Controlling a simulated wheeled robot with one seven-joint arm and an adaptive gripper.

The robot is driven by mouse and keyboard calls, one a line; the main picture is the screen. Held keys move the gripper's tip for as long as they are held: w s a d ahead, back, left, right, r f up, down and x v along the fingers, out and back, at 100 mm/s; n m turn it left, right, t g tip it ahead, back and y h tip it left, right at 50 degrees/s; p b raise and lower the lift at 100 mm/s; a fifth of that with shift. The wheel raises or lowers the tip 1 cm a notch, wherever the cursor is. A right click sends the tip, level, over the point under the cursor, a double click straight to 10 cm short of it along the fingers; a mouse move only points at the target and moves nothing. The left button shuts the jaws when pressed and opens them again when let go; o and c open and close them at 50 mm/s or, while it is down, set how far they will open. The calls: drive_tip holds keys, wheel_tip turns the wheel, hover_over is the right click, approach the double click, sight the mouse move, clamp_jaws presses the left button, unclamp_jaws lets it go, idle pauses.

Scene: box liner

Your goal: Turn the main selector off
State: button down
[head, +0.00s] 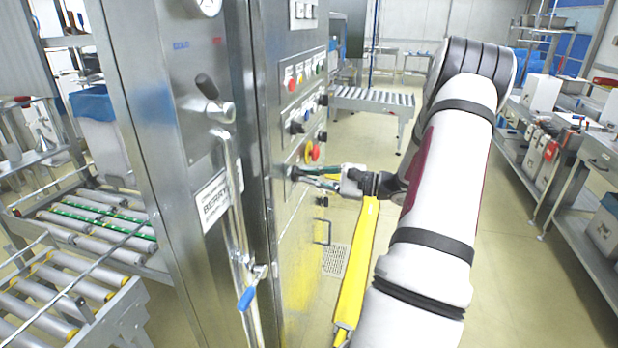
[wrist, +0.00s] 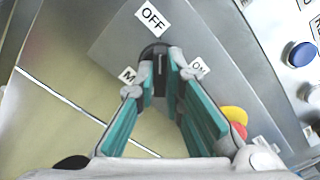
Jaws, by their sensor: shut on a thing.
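The main selector (wrist: 154,52) is a dark round knob with a narrow grip bar, on a grey plate in the wrist view. The OFF label (wrist: 153,16) is above it, the ON label (wrist: 198,68) to its right and a label starting with M (wrist: 127,75) to its left. My gripper (wrist: 160,82) has its green-padded fingers shut on the bar from both sides. The bar runs roughly up the picture, about in line with OFF; which end is its pointer I cannot tell. In the head view my gripper (head: 297,174) reaches the cabinet front and mostly hides the selector.
A red emergency stop on yellow (head: 313,152) sits just above my gripper; it shows right of the fingers in the wrist view (wrist: 236,121). A blue button (wrist: 301,54) is farther right. The steel cabinet (head: 255,120) stands left of my arm. Floor is open behind.

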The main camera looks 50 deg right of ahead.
drive_tip(key=shift+s+f, duration=0.1)
idle(0.3)
drive_tip(key=c, duration=1.7)
unclamp_jaws()
drive_tip(key=v, duration=1.2)
drive_tip(key=shift+d, duration=0.1)
